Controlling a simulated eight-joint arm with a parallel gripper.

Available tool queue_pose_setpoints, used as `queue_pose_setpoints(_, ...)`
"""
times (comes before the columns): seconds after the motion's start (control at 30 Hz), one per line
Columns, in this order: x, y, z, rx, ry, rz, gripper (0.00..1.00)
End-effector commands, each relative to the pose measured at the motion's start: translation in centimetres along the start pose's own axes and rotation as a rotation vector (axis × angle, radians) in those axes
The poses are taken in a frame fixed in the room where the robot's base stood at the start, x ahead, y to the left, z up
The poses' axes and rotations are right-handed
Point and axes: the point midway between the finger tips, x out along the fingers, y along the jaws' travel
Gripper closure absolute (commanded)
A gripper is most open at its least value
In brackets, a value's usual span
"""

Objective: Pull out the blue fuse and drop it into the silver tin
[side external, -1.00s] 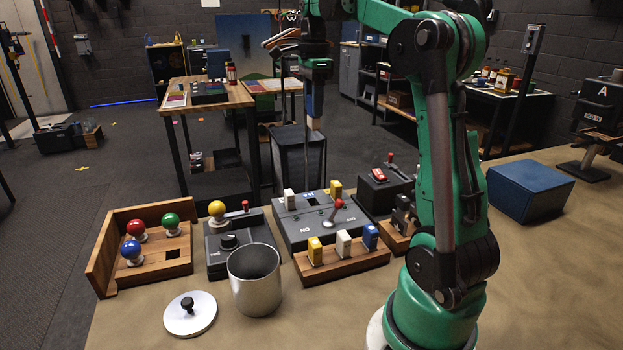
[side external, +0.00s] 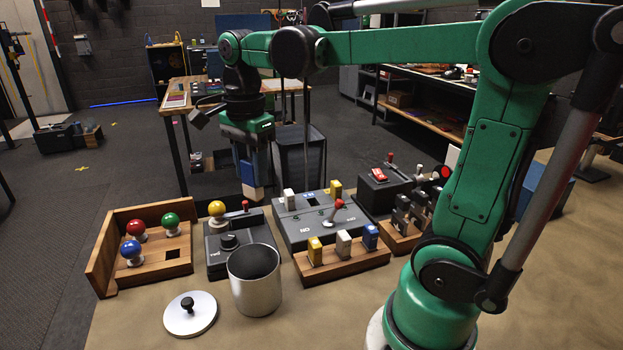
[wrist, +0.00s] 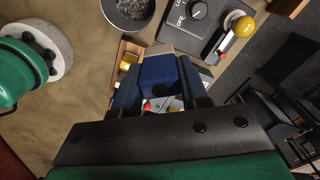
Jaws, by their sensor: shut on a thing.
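My gripper (side external: 244,160) is shut on a blue fuse (wrist: 160,75) and holds it in the air behind the panel with the yellow knob. The fuse's pale lower end (side external: 253,191) shows below the fingers. The silver tin (side external: 255,285) stands open at the front of the table, nearer the side camera than my gripper. It also shows at the top of the wrist view (wrist: 128,10), with a grey, speckled inside. The grey fuse box (side external: 305,230) holds a white fuse (side external: 289,200) and a yellow fuse (side external: 336,188).
The tin's lid (side external: 190,316) lies left of the tin. A wooden rack (side external: 345,264) holds yellow, white and blue fuses. A panel (side external: 222,258) with a yellow knob (side external: 217,208) stands behind the tin. A wooden tray (side external: 150,270) with coloured knobs is at the left.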

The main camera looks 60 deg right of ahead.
Motion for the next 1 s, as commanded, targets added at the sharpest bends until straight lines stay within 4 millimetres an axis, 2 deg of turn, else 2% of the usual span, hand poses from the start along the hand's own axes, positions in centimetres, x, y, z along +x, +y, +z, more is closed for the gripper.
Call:
queue_pose_setpoints(0.03,0.7,0.9,1.6,-0.059,0.0,0.0,1.0)
queue_pose_setpoints(0.1,1.5,2.0,3.0,-0.121,0.0,0.0,1.0)
queue_pose_setpoints(0.27,2.6,3.5,4.7,-0.196,0.0,0.0,1.0)
queue_pose_setpoints(0.47,3.7,3.7,4.9,-0.206,0.0,0.0,1.0)
queue_pose_setpoints(0.8,7.2,3.6,4.9,-0.204,0.0,0.0,1.0)
queue_pose_setpoints(1.0,8.6,3.6,4.8,-0.203,0.0,0.0,1.0)
